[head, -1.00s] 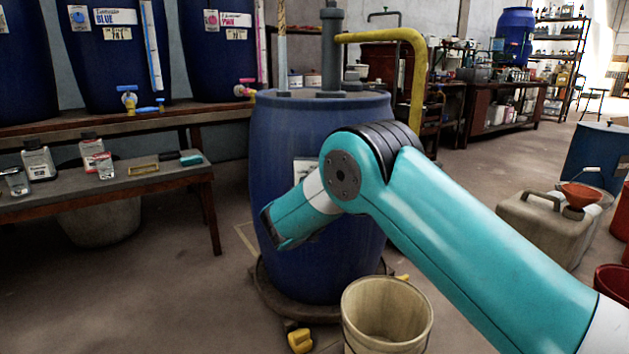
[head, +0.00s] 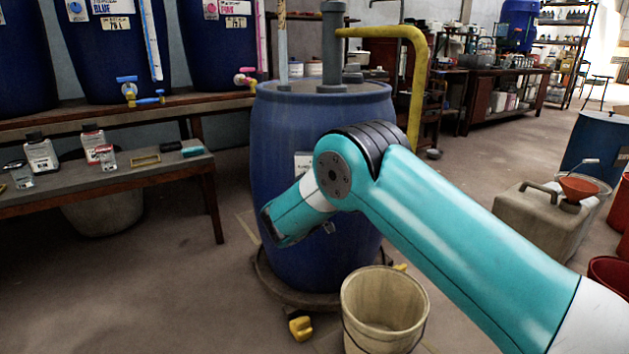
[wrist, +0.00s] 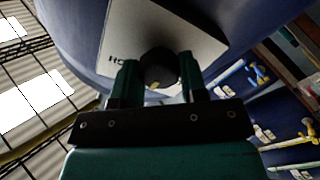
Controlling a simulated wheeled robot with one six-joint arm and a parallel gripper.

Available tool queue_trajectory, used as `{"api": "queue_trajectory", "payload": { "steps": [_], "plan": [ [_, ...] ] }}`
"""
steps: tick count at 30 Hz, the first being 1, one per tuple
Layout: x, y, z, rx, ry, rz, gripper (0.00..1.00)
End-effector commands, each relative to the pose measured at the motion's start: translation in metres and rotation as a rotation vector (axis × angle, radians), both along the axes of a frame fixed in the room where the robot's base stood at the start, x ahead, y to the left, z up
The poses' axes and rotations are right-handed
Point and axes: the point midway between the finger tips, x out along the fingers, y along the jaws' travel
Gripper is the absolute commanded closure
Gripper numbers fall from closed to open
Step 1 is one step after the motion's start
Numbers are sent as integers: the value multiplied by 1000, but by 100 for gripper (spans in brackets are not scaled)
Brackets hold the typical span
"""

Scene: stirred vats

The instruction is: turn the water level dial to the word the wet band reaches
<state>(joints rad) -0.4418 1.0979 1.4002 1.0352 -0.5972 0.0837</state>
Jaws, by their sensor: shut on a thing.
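The blue vat (head: 290,150) stands in the middle of the head view, with a pale plate (head: 303,165) on its front, mostly hidden by my arm. In the wrist view the plate (wrist: 190,35) is tilted and carries a dark round dial (wrist: 158,68). My gripper (wrist: 160,85) is shut on the dial, one finger on each side. A few dark letters show by the left finger; the rest of the wording and the dial's pointer cannot be made out. An upright stick (head: 282,45) rises from the vat's lid; I cannot tell its wet band or markings.
A cream bucket (head: 384,305) stands close in front of the vat, below my arm. A yellow pipe (head: 417,85) runs down the vat's right side. A bench (head: 110,178) with bottles is at left; a jerrycan (head: 540,225) is at right.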

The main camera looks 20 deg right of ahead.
Motion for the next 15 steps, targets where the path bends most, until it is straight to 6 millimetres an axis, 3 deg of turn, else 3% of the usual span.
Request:
{"api": "queue_trajectory", "payload": {
  "steps": [5, 6, 9, 15],
  "plan": [
    [0, 1, 0, 1, 0, 2, 84],
    [0, 1, 0, 1, 0, 2, 58],
    [0, 1, 0, 1, 0, 2, 35],
    [0, 0, 0, 2, -1, 0, 35]
  ]
}}
